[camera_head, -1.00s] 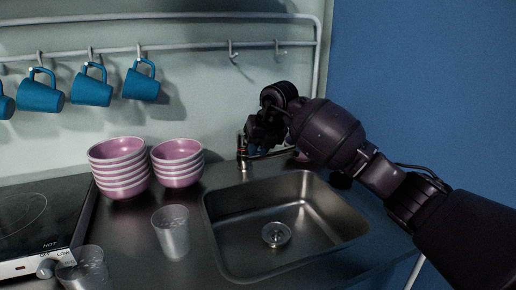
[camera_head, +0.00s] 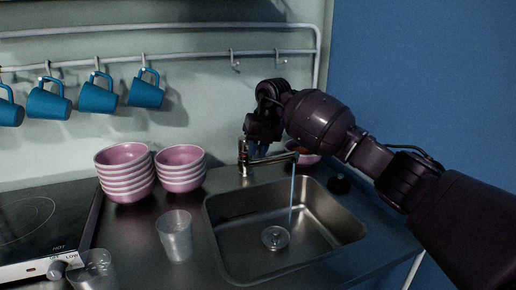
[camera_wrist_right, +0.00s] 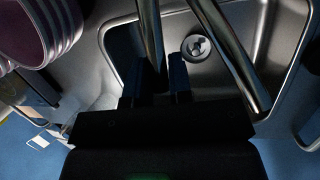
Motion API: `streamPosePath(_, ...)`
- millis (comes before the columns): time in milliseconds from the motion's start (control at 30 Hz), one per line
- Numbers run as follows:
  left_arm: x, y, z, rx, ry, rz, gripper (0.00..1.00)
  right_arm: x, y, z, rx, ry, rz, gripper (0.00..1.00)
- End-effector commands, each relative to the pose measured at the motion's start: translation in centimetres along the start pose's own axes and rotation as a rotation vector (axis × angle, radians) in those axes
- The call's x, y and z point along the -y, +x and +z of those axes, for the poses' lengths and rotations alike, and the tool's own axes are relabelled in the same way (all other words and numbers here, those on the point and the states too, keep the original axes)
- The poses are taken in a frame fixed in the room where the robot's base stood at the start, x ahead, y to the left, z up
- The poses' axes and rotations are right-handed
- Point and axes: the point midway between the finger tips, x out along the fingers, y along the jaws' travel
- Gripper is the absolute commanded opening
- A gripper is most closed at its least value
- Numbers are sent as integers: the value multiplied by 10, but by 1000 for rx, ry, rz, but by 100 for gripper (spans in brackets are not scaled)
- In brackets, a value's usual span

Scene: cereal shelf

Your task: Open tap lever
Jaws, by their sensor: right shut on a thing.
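The metal tap (camera_head: 243,160) stands at the back edge of the sink, its spout (camera_head: 272,158) reaching out over the basin. A thin stream of water (camera_head: 292,195) runs from the spout end into the sink (camera_head: 212,235). My right gripper (camera_head: 256,138) is at the top of the tap and largely hides the lever in the head view. In the right wrist view the metal lever (camera_wrist_right: 150,35) lies between the fingers of my right gripper (camera_wrist_right: 156,90), which is shut on it. The spout (camera_wrist_right: 232,55) passes to the right there. My left gripper is not in view.
Two stacks of pink bowls (camera_head: 125,175) and a clear cup (camera_head: 175,237) stand left of the sink. Another cup (camera_head: 92,272) is by the stove (camera_head: 35,225). Blue mugs (camera_head: 97,97) hang from a rail. A blue wall (camera_head: 430,90) is at right.

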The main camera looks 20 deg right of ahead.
Motion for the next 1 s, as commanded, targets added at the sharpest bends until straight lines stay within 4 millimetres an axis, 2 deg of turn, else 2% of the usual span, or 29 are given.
streamPosePath(67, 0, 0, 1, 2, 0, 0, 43, 0, 1, 0, -1, 1, 0, 0)
streamPosePath(100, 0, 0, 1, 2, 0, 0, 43, 0, 1, 0, -1, 1, 0, 26)
streamPosePath(233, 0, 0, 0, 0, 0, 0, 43, 0, 0, 0, -1, 1, 0, 46)
streamPosePath(500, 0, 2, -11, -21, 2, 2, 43, 0, -1, 0, 1, 1, 0, 46)
streamPosePath(633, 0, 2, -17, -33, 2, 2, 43, 0, -10, 0, 3, 0, 0, 46)
streamPosePath(833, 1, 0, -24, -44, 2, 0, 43, 0, -45, 1, 8, 0, 0, 46)
streamPosePath(1000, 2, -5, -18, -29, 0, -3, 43, 0, -75, 1, 6, 1, -1, 46)
